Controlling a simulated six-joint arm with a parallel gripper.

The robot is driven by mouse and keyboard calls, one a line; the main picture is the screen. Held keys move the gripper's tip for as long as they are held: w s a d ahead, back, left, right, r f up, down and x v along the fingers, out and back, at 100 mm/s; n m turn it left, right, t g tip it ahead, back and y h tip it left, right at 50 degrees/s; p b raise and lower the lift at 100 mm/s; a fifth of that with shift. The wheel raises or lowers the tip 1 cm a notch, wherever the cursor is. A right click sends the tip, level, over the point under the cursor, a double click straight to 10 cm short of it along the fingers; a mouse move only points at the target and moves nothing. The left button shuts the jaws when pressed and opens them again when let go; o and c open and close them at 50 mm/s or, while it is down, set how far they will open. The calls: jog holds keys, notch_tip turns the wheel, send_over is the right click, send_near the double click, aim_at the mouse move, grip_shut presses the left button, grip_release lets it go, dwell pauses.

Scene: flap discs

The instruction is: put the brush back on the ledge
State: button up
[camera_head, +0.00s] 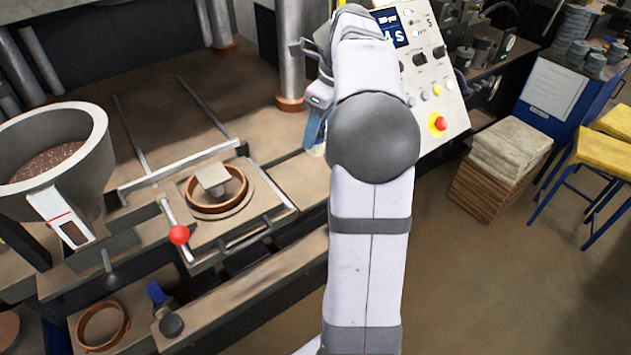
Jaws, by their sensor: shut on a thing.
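My gripper (318,104) is at the upper middle, partly hidden behind my own arm. It is shut on a brush (314,132) with a blue body, which points downward with pale bristles at its lower end. The brush is in front of the press, right of the round mould; whether it touches anything is unclear. A long ledge (262,290) runs along the front of the machine, below and left of the gripper. I cannot tell for sure that this is the brush's ledge.
A ring mould with a metal block (213,183) sits on the press bed. A red-knobbed lever (179,234) and a grey hopper (55,150) stand left. A control panel (425,70) stands close behind my arm. Stacked sheets (508,150) are at right.

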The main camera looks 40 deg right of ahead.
aim_at(323, 144)
jog(key=shift+f+p, duration=0.9)
jog(key=shift+f, duration=4.1)
jog(key=shift+f, duration=0.15)
jog(key=o, duration=1)
jog(key=shift+o, duration=0.2)
jog(key=b+v, duration=0.1)
jog(key=v, duration=1.1)
jog(key=shift+w+b, duration=0.1)
jog(key=shift+b, duration=0.25)
